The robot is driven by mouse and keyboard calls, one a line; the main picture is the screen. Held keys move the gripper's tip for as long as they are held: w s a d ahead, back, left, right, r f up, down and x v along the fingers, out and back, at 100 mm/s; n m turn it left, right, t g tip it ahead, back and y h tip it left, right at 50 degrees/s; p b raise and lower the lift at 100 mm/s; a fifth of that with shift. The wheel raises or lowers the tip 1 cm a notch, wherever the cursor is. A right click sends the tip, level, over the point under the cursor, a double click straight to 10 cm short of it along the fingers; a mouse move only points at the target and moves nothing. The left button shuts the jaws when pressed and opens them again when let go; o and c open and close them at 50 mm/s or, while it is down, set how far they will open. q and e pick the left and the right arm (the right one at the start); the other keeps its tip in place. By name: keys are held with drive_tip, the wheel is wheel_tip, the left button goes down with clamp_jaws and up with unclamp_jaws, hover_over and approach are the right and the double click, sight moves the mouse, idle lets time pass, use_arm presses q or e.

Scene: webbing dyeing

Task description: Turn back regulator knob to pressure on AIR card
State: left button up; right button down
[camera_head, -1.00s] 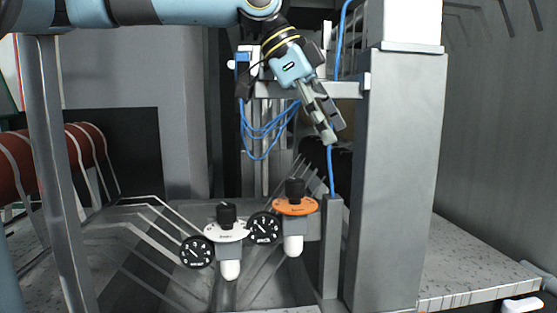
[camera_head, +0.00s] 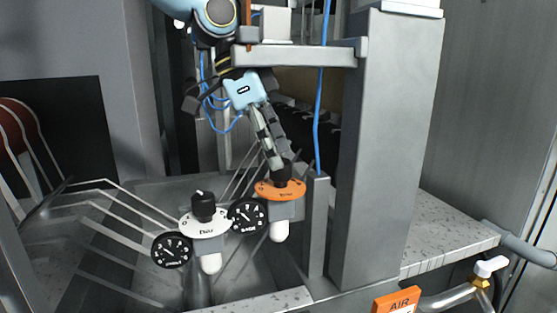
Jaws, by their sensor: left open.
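Two regulators stand side by side. The right one has an orange dial plate (camera_head: 280,190) with a black knob (camera_head: 283,170) on top and a white bowl below. The left one has a white dial plate (camera_head: 204,223) with a black knob (camera_head: 204,204). Round black gauges sit left of each, one by the orange regulator (camera_head: 247,215) and one by the white regulator (camera_head: 171,250). My left gripper (camera_head: 279,160) is open, pointing down, its fingertips at the orange regulator's knob; I cannot tell whether they touch. The orange AIR card (camera_head: 398,302) shows at the bottom edge, partly cut off. My right gripper is not in view.
A grey post (camera_head: 375,150) stands right of the regulators, with a crossbar (camera_head: 295,54) above and a blue hose (camera_head: 318,100) hanging down. A speckled ledge (camera_head: 440,240) and a white-handled valve (camera_head: 490,267) lie to the right. Thin wire guides run at left.

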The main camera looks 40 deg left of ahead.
sight(281, 173)
use_arm(q)
drive_tip(key=shift+x, duration=1.35)
drive_tip(key=shift+d+r, duration=0.1)
drive_tip(key=shift+d, duration=0.05)
drive_tip(key=c, duration=1.1)
drive_tip(key=shift+w+b, duration=0.1)
drive_tip(key=shift+b, duration=0.3)
drive_tip(key=shift+n, duration=0.3)
drive_tip(key=o, duration=1.1)
